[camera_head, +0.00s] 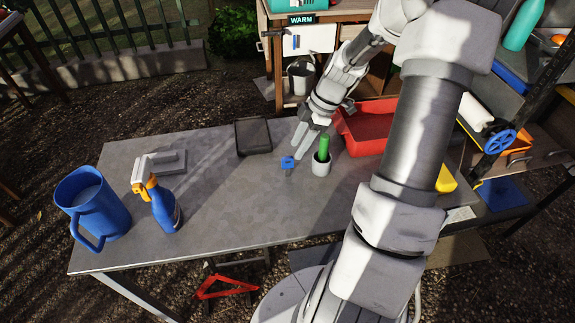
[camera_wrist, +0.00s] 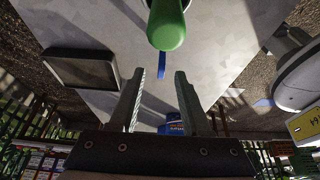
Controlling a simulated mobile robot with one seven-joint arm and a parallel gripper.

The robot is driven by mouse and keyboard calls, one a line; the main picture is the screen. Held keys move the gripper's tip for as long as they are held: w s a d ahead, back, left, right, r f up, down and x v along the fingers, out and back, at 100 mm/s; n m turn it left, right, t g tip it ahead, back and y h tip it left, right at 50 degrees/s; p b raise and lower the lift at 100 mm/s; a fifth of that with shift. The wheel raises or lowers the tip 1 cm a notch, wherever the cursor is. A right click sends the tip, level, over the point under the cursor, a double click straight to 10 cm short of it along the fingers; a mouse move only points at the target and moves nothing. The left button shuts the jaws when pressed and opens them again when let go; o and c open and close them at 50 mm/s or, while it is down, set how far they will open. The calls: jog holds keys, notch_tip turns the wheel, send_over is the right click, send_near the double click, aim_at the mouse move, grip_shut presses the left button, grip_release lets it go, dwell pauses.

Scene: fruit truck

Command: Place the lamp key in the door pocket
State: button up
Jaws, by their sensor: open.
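A small key-like thing with a blue head (camera_head: 287,163), likely the lamp key, is at the middle of the grey table, just left of a grey cup. A blue piece, likely its head, shows in the wrist view (camera_wrist: 161,75) between and beyond my fingertips. My gripper (camera_head: 303,148) is open and empty, over the table just behind the key and cup. In the wrist view my gripper's two fingers (camera_wrist: 161,72) stand apart. I cannot pick out the door pocket for certain in either view.
The grey cup (camera_head: 321,168) with a green-handled thing (camera_head: 324,148) stands close beside the key. A black tray (camera_head: 253,148) and red bin (camera_head: 365,128) lie behind. A blue jug (camera_head: 100,215) and spray bottle (camera_head: 165,205) stand left. The table's front middle is clear.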

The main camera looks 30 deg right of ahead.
aim_at(291, 157)
jog(key=shift+a+x, duration=0.15)
jog(key=shift+x, duration=1.25)
jog(key=shift+a+x, duration=0.15)
jog(key=shift+x, duration=1.2)
jog(key=shift+s+r, duration=0.1)
jog(key=shift+r, duration=0.05)
jog(key=shift+c, duration=0.3)
grip_shut()
